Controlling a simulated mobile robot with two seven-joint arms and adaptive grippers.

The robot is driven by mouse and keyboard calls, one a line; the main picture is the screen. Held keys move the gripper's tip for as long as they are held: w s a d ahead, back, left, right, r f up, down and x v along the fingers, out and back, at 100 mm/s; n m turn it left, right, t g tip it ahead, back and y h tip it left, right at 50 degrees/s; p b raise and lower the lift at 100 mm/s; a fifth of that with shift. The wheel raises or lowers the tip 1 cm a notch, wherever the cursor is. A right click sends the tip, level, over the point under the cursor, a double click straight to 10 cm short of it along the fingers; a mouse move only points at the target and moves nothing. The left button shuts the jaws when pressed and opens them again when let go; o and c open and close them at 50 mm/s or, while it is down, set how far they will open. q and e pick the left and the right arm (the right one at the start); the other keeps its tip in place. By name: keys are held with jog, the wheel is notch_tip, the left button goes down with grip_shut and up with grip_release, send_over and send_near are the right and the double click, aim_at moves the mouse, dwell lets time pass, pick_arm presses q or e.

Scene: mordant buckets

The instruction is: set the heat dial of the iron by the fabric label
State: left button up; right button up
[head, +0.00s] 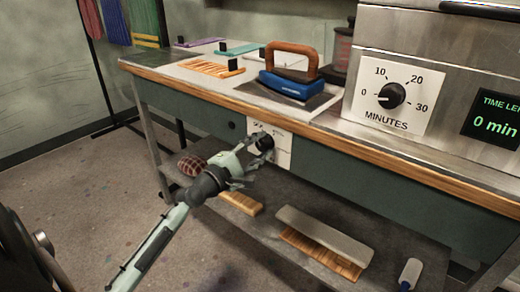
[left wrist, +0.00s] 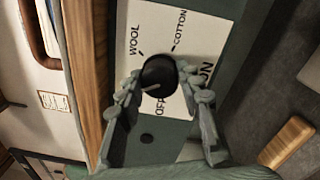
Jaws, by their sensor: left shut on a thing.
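The blue iron (head: 287,84) with a wooden handle stands on the table top. The heat dial (left wrist: 158,73) is a black knob on a white plate (left wrist: 170,27) on the table's front apron. The plate reads WOOL, COTTON and OFF; other lettering is partly covered. A pale pointer mark shows on the knob's lower left, but its exact setting is unclear. My left gripper (head: 258,152) is shut on the dial, a finger on either side. A small white label (left wrist: 55,101) lies up on the table side in the left wrist view; its print is unreadable. My right gripper is out of view.
A steel machine with a minutes knob (head: 391,95) and a display (head: 494,120) stands at the right. Open floor lies at the left.

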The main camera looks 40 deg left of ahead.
pick_arm(q)
jog(key=m, duration=0.7)
jog(key=shift+m, duration=0.8)
jog(key=m+p, duration=0.1)
jog(key=m, duration=0.2)
jog(key=shift+m+h, duration=0.4)
jog(key=m+p, duration=0.2)
jog(key=m, duration=0.6)
jog(key=shift+f, duration=0.1)
jog(key=m, duration=0.3)
jog(key=shift+a+m, duration=0.1)
jog(key=shift+m, duration=0.2)
jog(key=shift+m+g, duration=0.3)
jog(key=shift+m, duration=1.6)
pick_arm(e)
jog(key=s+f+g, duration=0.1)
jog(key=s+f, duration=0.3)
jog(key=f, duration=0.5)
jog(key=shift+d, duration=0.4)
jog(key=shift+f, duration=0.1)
